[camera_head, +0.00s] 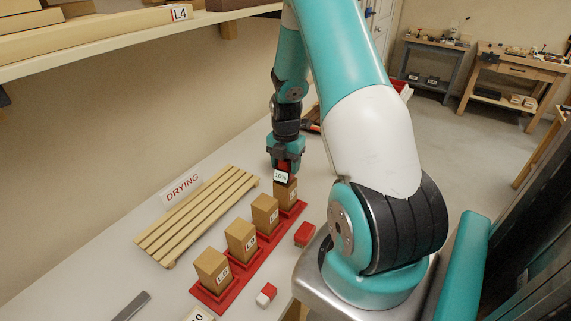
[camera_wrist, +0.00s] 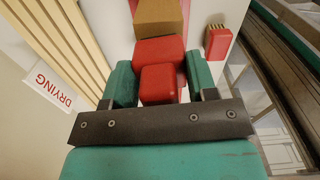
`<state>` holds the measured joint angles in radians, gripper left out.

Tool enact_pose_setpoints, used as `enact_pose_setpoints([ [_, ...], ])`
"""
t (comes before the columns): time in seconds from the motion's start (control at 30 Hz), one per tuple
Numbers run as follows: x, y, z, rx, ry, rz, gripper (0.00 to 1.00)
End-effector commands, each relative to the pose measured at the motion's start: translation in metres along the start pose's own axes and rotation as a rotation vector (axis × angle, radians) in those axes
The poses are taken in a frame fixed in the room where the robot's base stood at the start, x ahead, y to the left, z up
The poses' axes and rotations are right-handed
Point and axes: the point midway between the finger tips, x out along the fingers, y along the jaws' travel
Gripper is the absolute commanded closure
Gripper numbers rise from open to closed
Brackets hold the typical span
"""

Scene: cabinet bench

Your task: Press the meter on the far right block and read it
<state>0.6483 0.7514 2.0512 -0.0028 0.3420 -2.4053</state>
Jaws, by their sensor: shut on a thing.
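Several wooden blocks with white labels stand upright in a row on a red rack (camera_head: 216,301). The far right block (camera_head: 287,194) is at the back end of the row, directly below my gripper (camera_head: 285,168). My gripper is shut on the red meter (camera_wrist: 160,52), which sits between the green fingers in the wrist view. The meter's small white display, in the head view, seems to read 10%. The meter is at the top of the far right block (camera_wrist: 158,16); whether they touch is hard to tell.
A slatted drying rack (camera_head: 200,215) with a DRYING sign (camera_head: 183,187) lies left of the row. A red item (camera_head: 305,234) and a small red-and-white item (camera_head: 266,294) lie right of it. A shelf (camera_head: 120,47) overhangs the bench at upper left.

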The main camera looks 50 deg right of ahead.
Motion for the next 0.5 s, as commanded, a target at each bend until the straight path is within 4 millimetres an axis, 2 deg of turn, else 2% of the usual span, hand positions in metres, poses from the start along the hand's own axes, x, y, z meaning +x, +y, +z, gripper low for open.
enact_pose_setpoints([
  [0.03,-0.009,0.0,0.0,0.0,-0.001,0.001,0.76],
  [0.5,-0.049,0.0,0.0,0.0,-0.001,0.002,0.76],
])
